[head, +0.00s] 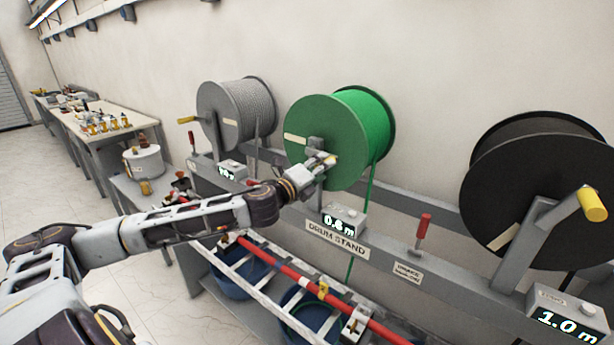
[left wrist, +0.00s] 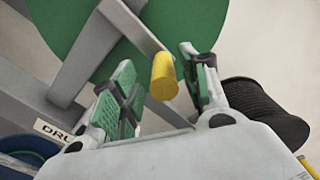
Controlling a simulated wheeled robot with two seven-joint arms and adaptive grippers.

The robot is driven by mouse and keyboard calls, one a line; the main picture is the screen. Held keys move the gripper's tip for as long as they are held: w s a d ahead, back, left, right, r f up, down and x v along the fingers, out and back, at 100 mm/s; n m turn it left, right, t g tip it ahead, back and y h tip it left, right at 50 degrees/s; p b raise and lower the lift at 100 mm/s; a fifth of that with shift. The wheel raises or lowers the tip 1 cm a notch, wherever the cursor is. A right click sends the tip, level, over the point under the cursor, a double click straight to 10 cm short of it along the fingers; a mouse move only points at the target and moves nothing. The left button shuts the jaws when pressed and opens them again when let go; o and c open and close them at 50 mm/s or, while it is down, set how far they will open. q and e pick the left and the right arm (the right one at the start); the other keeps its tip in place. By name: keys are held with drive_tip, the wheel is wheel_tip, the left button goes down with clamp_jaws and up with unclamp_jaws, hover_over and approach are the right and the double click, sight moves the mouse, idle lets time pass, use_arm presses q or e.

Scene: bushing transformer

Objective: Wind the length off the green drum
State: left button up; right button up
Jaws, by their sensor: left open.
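The green drum (head: 330,138) sits on the grey drum stand (head: 384,240), with green cable running down from its right side. The counter (head: 343,221) below it reads about 0.6 m. My left gripper (head: 322,166) is at the drum's hub, in front of its crank. In the left wrist view the yellow crank handle (left wrist: 163,76) stands between the two open fingers of my left gripper (left wrist: 160,90), with a visible gap to the right finger. Contact with the left finger is unclear. The green drum flange (left wrist: 85,40) fills the background. My right gripper is not in view.
A grey drum (head: 237,112) stands to the left and a black drum (head: 535,190) with a yellow handle (head: 592,204) to the right, its counter reading 1.0 m. A red lever (head: 423,228) rises from the stand. Blue bins (head: 308,312) and a red bar (head: 290,273) lie below.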

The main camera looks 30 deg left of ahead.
use_arm(q)
drive_tip(key=shift+s+d+r, duration=0.1)
drive_tip(key=shift+s+d, duration=0.05)
drive_tip(key=shift+s, duration=0.45)
drive_tip(key=shift+s, duration=1.2)
drive_tip(key=shift+s+a+r, duration=0.1)
drive_tip(key=shift+s+a, duration=0.05)
drive_tip(key=shift+s, duration=0.45)
drive_tip(key=shift+s+a, duration=0.1)
drive_tip(key=shift+s, duration=0.45)
drive_tip(key=shift+r, duration=0.1)
